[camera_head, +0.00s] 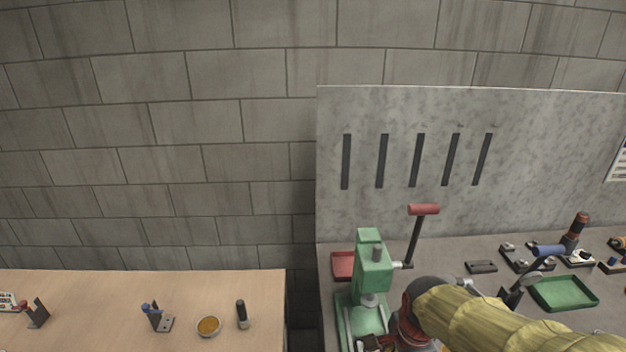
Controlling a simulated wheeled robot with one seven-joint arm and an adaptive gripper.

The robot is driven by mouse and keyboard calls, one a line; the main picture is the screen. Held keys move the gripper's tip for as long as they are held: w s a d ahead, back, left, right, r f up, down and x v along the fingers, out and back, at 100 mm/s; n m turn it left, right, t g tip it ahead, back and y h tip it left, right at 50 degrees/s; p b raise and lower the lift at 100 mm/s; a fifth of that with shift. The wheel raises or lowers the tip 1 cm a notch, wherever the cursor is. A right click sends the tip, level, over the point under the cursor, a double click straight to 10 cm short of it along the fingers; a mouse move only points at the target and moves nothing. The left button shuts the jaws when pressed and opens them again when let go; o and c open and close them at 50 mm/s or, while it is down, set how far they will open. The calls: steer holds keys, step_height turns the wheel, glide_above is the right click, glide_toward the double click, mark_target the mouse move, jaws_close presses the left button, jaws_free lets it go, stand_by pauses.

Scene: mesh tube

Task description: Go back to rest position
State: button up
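My arm, in a yellow sleeve, reaches in from the lower right across the grey workbench (460,256). My gripper (368,342) shows only in part at the bottom edge, in front of the base of a green press (372,276). I cannot tell whether its fingers are open or shut, or whether it touches the press. The press stands upright and has a lever with a red handle (424,210), which is raised. The lower part of the press base is cut off by the picture edge.
A red tray (343,264) sits behind the press. A green tray (563,293) and several small parts lie on the right. A grey slotted panel (400,110) stands behind. A wooden table (100,295) on the left holds a bowl (208,327) and small tools, with a gap between the tables.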

steer(key=s+r+n+t, duration=0.3)
steer(key=s+r+n, duration=0.6)
steer(key=r+n, duration=0.5)
steer(key=shift+a+n+t+b, duration=0.35)
steer(key=shift+a+n+t, duration=0.05)
steer(key=shift+n, duration=0.6)
